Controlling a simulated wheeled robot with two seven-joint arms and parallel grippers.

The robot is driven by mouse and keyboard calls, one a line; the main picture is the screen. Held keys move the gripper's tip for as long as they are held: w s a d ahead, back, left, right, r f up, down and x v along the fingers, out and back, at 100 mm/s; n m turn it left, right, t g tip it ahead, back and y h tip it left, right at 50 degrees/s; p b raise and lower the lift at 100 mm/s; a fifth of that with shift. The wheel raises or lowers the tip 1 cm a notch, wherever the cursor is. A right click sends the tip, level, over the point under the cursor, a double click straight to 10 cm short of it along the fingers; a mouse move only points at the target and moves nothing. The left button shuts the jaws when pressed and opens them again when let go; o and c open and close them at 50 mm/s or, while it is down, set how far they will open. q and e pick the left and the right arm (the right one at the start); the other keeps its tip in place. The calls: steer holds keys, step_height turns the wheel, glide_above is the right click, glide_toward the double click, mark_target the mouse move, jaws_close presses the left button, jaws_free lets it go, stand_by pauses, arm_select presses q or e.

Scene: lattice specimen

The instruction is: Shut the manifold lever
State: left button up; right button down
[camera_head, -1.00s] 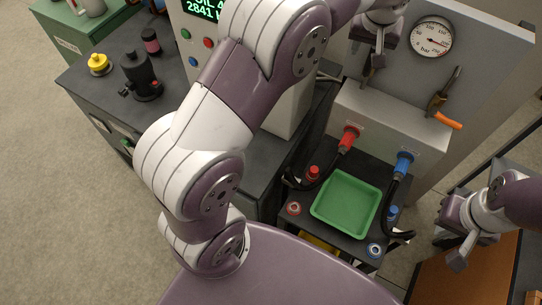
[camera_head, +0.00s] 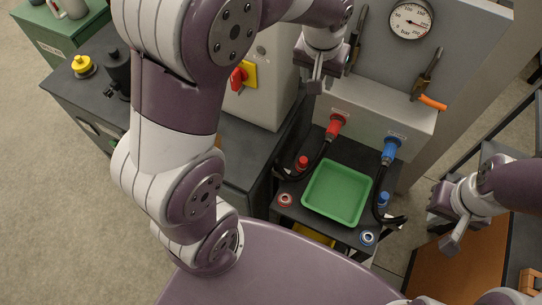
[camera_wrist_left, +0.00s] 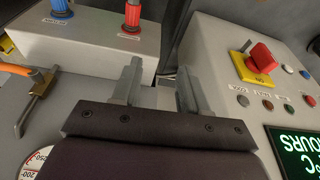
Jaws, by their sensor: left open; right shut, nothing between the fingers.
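The manifold is a grey box (camera_head: 375,115) with a red coupling (camera_head: 335,124) and a blue coupling (camera_head: 391,149). A lever with an orange handle (camera_head: 433,102) is at its upper right, by the grey back panel. The orange handle also shows at the left edge of the left wrist view (camera_wrist_left: 14,68). My left gripper (camera_head: 316,84) is open and empty, left of the manifold and apart from the lever. Its two spread fingers show in the left wrist view (camera_wrist_left: 157,90). My right gripper (camera_head: 447,238) is shut and empty at the right, lower than the manifold.
A red switch on a yellow plate (camera_head: 250,74) is on a cabinet left of my left gripper; it shows in the left wrist view (camera_wrist_left: 263,58). A pressure gauge (camera_head: 410,19) is on the panel. A green tray (camera_head: 337,192) and black hoses lie below the manifold.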

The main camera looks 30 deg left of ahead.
arm_select(q)
steer(key=s+a+f+b, duration=0.2)
steer(key=s+f, duration=0.5)
steer(key=s+a+f+m+g+b, duration=0.1)
steer(key=s+f+b, duration=0.2)
steer(key=s+f, duration=0.4)
steer(key=shift+s+a+g, duration=0.2)
steer(key=shift+a+g, duration=0.1)
steer(key=shift+a, duration=0.1)
steer(key=shift+f, duration=0.1)
